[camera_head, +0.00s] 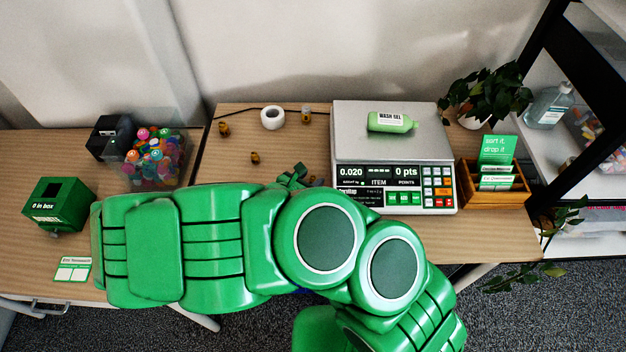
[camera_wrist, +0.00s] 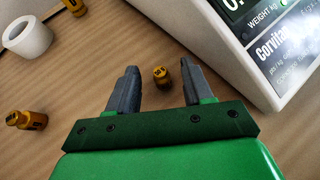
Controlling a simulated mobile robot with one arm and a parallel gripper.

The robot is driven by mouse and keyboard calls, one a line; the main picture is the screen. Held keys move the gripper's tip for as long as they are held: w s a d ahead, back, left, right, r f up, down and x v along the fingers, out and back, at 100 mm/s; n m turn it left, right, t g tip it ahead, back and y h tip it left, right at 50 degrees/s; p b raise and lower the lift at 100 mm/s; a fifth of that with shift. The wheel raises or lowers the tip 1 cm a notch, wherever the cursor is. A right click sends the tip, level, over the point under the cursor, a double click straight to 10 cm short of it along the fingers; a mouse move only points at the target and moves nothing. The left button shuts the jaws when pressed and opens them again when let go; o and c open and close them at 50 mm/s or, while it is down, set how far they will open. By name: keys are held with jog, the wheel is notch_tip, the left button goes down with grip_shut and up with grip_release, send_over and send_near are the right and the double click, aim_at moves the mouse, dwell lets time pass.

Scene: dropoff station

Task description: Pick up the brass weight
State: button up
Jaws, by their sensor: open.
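Several small brass weights with dark markings are on the wooden desk. In the wrist view, one brass weight (camera_wrist: 160,77) lies between the two dark fingers of my gripper (camera_wrist: 157,72), with a gap on both sides. My gripper is open and empty. Another brass weight (camera_wrist: 28,119) lies on its side at left, and a third (camera_wrist: 75,7) is cut by the top edge. In the head view, brass weights show at left (camera_head: 223,129), in the middle (camera_head: 255,157) and near the wall (camera_head: 306,115). My gripper (camera_head: 293,175) is largely hidden behind my green arm.
A scale (camera_head: 395,140) reading 0.020 stands right of my gripper, with a wash gel bottle (camera_head: 390,122) on its pan. A white tape roll (camera_head: 272,118) lies behind. A token bin (camera_head: 150,160) and green box (camera_head: 57,203) stand left; a wooden card holder (camera_head: 495,185) stands right.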

jog(key=shift+w+d+f, duration=0.1)
jog(key=shift+w+d, duration=0.05)
jog(key=shift+c, duration=0.5)
grip_shut()
notch_tip(320, 180, up, 10)
dwell(0.8)
